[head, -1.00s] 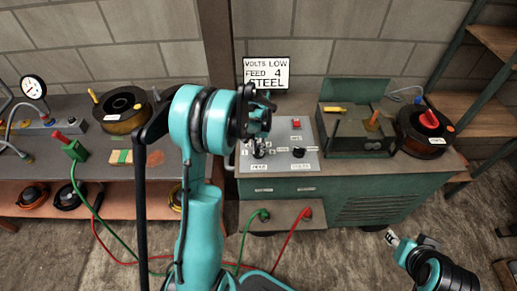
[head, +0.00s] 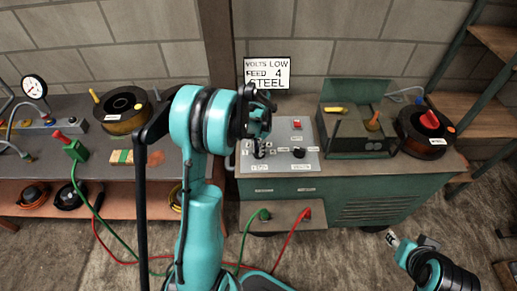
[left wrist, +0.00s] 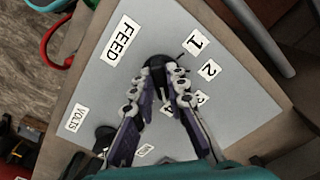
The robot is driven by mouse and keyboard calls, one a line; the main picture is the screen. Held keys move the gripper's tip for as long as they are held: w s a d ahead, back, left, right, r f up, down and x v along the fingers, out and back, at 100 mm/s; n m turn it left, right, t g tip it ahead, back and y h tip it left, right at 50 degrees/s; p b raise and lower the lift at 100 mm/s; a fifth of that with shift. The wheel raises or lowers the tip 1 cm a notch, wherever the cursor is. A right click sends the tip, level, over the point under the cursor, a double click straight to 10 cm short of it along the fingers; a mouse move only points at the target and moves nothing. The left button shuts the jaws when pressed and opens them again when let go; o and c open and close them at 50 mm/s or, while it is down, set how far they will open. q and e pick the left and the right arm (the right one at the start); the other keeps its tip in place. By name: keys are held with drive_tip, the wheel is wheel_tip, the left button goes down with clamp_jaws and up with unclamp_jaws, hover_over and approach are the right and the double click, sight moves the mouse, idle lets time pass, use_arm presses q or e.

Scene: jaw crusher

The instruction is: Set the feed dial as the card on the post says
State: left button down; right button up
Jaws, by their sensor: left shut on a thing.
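The card (head: 267,73) on the post reads "VOLTS LOW, FEED 4, STEEL". The feed dial (left wrist: 156,62) is a black knob on the grey panel (left wrist: 215,50), beside the FEED label, with number labels 1, 2 and 3 around it. A further number label is partly covered by my fingers. My left gripper (left wrist: 161,75) is shut on the feed dial, its fingers on either side of the knob. The dial's pointer is hard to make out. In the head view my left wrist hangs over the panel. My right gripper (head: 394,241) is low at right, away from the panel; its jaws are unclear.
A second black knob (head: 298,153), by the VOLTS label, and a red switch (head: 296,124) share the panel. Green and red cables run below.

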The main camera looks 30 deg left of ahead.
use_arm(q)
drive_tip(key=c, duration=1.5)
unclamp_jaws()
drive_tip(key=shift+c, duration=0.2)
wheel_tip(320, 180, up, 12)
drive_tip(key=s+d+r+t, duration=0.3)
drive_tip(key=s+d+r, duration=0.4)
drive_tip(key=s+d, duration=0.2)
drive_tip(key=s+d+f+n+t, duration=0.1)
drive_tip(key=s+d+t, duration=0.3)
drive_tip(key=s, duration=0.5)
drive_tip(key=d+f, duration=0.1)
drive_tip(key=d, duration=0.1)
drive_tip(key=shift+s+d+f+n, duration=0.15)
drive_tip(key=shift+s+d+n, duration=0.15)
drive_tip(key=shift+s+n, duration=0.1)
